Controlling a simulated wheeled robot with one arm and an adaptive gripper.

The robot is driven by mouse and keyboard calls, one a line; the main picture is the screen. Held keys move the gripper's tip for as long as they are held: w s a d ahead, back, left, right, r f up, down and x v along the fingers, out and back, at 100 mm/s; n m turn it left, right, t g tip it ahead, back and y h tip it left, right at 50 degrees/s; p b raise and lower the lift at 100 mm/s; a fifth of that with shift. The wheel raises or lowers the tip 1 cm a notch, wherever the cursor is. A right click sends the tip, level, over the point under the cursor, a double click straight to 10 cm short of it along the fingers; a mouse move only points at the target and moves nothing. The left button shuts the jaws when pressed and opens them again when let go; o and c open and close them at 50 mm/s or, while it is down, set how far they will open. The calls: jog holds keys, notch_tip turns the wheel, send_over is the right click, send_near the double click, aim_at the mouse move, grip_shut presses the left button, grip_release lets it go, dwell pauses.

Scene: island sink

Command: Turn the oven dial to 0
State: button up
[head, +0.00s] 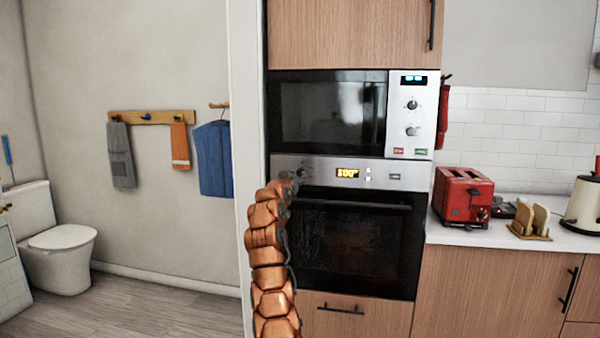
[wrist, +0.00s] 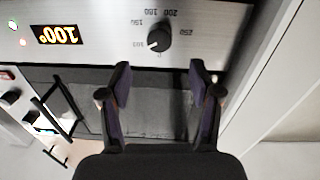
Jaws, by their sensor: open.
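The oven dial (wrist: 159,36) is a round dark knob on the oven's silver panel, seen upside down in the wrist view. Numbers ring it, and its light mark points to the lower left there, near small lettering that I cannot read surely. The lit display (wrist: 58,35) beside it reads about 100°. My gripper (wrist: 160,77) is open and empty, its two fingers apart just below the dial in that view, not around it. In the head view my orange arm reaches the left end of the oven panel (head: 408,176), and the dial there is largely hidden by it.
The oven door handle (head: 352,205) runs just under the panel. A microwave (head: 328,112) with its own knobs sits above. A white wall edge (head: 245,150) stands close to the left of my arm. A red toaster (head: 459,193) is on the right counter.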

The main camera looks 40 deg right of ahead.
aim_at(300, 173)
jog(key=p+x, duration=0.5)
jog(key=p, duration=0.2)
jog(key=shift+d+r, duration=0.15)
jog(key=shift+r, duration=0.05)
jog(key=shift+w+d+r+p, duration=0.1)
jog(key=shift+w+d+p, duration=0.3)
jog(key=shift+p, duration=0.85)
jog(key=p, duration=0.1)
jog(key=d+p, duration=0.1)
jog(key=shift+w+f+p, duration=0.25)
jog(key=shift+w+p, duration=0.05)
jog(key=shift+d+f, duration=0.1)
jog(key=shift+c, duration=0.2)
jog(key=c, duration=1.1)
